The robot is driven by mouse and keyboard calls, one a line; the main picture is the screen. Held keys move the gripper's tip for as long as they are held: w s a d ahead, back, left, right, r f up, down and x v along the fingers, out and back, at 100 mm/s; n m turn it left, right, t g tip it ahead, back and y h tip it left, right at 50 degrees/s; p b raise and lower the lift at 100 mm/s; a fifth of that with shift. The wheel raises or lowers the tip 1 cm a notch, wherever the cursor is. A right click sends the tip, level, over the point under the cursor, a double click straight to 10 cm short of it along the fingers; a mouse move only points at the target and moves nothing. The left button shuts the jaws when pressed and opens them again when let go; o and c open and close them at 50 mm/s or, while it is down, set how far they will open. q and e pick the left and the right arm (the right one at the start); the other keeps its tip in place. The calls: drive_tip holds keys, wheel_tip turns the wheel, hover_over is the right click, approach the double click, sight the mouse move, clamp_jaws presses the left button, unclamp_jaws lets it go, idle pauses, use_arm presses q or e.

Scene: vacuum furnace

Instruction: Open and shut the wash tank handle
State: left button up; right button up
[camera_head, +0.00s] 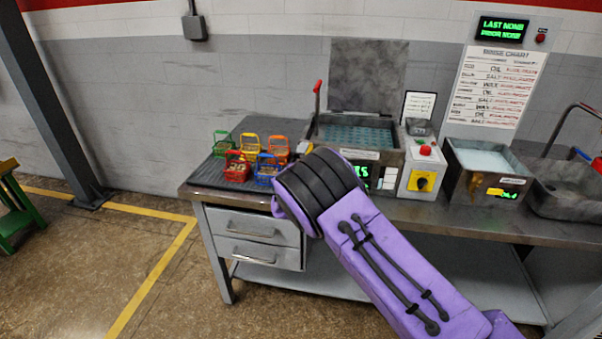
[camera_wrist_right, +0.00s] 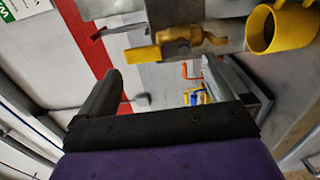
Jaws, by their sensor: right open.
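The metal wash tank (camera_head: 378,156) stands on the bench with its grey lid (camera_head: 368,76) raised and blue mesh inside. A lever with a red grip (camera_head: 318,87) stands upright at its left side. In the right wrist view a yellow lever (camera_wrist_right: 143,54) on a brass fitting lies just beyond the fingertips; I cannot tell which lever is the tank's handle. My right gripper (camera_wrist_right: 161,68) is open, with nothing seen between its black fingers. In the head view my purple right arm hides its gripper and part of the tank's front. My left gripper is out of view.
Several coloured baskets (camera_head: 237,168) stand on a black ribbed mat left of the tank. A control box (camera_head: 419,178) with a red button and another tank (camera_head: 483,163) stand to the right. A yellow cup-shaped part (camera_wrist_right: 262,30) is near the right gripper.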

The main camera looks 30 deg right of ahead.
drive_tip(key=b+v, duration=0.1)
drive_tip(key=v, duration=0.6)
drive_tip(key=shift+r, duration=0.1)
